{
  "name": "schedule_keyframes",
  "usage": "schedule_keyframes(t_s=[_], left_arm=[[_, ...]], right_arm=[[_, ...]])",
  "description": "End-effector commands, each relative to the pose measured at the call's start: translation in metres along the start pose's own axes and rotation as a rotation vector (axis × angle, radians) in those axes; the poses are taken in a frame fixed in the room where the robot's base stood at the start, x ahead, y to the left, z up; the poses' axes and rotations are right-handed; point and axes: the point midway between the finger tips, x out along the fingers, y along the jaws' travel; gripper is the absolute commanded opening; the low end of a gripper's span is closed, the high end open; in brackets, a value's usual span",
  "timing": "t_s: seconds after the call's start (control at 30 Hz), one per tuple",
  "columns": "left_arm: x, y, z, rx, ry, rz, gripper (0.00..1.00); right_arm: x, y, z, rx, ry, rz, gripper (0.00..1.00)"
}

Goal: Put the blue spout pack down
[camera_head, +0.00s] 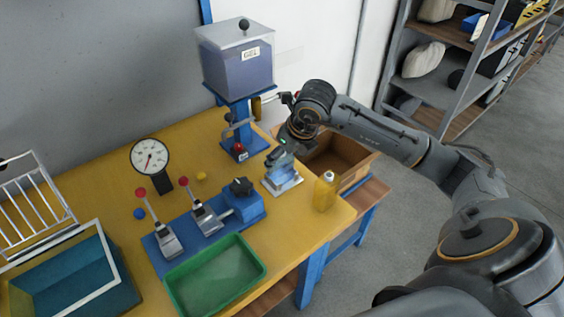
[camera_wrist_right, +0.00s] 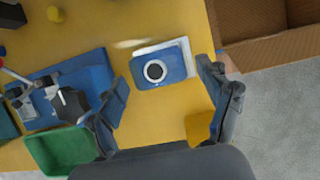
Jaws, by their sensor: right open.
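The blue spout pack (camera_wrist_right: 180,66) has a white ring around a dark round opening on top. It rests on or just over a white pad (camera_wrist_right: 186,45) on the yellow table. In the head view the pack (camera_head: 284,173) is partly hidden by my right gripper (camera_head: 276,158). In the wrist view my right gripper (camera_wrist_right: 163,76) is open, with one finger on each side of the pack and visible gaps between them. My left gripper is not in view.
A yellow bottle (camera_head: 326,192) stands just right of the pack. A blue lever panel (camera_head: 199,222) and a green tray (camera_head: 216,276) are to its left. A blue hopper stand (camera_head: 237,70) is behind. A cardboard box (camera_head: 342,156) sits past the table edge.

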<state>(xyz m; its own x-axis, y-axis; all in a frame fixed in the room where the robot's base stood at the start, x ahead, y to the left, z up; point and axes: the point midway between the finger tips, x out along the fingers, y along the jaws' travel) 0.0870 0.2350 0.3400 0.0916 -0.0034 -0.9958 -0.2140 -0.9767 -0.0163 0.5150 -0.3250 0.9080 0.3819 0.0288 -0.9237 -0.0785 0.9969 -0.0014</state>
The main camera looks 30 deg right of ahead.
Motion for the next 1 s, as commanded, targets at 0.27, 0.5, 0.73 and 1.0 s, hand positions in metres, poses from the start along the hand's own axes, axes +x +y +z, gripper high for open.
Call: schedule_keyframes(t_s=[0.27,0.5,0.73,1.0], left_arm=[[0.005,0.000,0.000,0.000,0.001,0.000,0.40],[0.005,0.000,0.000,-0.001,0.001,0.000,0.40],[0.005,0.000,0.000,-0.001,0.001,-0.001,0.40],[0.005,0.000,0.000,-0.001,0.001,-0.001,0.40]], right_arm=[[-0.059,-0.001,0.001,-0.001,-0.004,-0.002,0.78],[-0.082,0.000,0.000,0.000,-0.001,-0.001,0.78],[-0.084,0.000,0.000,0.000,0.000,0.000,0.78],[-0.084,0.000,0.000,0.000,0.000,0.000,0.78]])
